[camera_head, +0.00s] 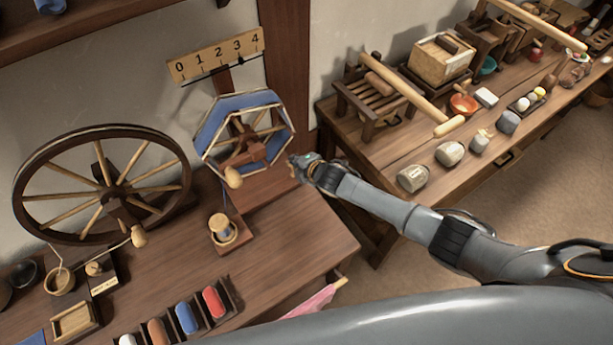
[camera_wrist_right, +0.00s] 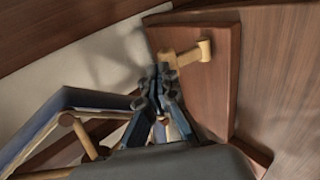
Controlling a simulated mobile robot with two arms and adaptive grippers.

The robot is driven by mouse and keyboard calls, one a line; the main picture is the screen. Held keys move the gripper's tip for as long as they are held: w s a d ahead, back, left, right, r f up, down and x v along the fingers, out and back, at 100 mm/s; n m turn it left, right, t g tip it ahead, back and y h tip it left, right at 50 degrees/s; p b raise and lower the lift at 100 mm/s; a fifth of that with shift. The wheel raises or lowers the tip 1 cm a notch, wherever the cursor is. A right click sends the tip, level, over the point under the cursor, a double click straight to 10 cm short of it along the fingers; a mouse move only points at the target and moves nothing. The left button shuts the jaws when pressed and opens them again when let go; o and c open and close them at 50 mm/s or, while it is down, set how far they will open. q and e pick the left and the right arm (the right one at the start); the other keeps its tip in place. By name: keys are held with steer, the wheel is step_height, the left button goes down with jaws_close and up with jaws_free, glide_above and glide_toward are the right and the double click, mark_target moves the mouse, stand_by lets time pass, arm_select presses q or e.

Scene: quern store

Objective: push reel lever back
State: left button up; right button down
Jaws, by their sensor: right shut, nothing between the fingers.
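The reel (camera_head: 207,135), an octagonal wooden frame wound with blue, stands upright at the back of the brown table. It has a rounded wooden knob (camera_head: 233,177) at its lower front. Part of the reel also shows at the left of the right wrist view (camera_wrist_right: 95,97). There, a pale wooden lever-like piece (camera_wrist_right: 190,53) sits on a dark wooden panel, just beyond my right fingertips. My right gripper (camera_head: 294,163) is shut and empty, just right of the reel. In the wrist view its fingertips (camera_wrist_right: 162,72) overlap the lever's left end; I cannot tell if they touch.
A large spoked wheel (camera_head: 100,185) stands left of the reel. A small spool holder (camera_head: 222,232) and a rack of coloured rolls (camera_head: 185,318) are in front. A numbered board (camera_head: 216,55) hangs above. A second, crowded table (camera_head: 420,140) is at right.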

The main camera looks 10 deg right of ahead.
steer(key=shift+w, duration=0.15)
steer(key=shift+r+p, duration=0.6)
steer(key=shift+p, duration=0.05)
steer(key=shift+r, duration=0.2)
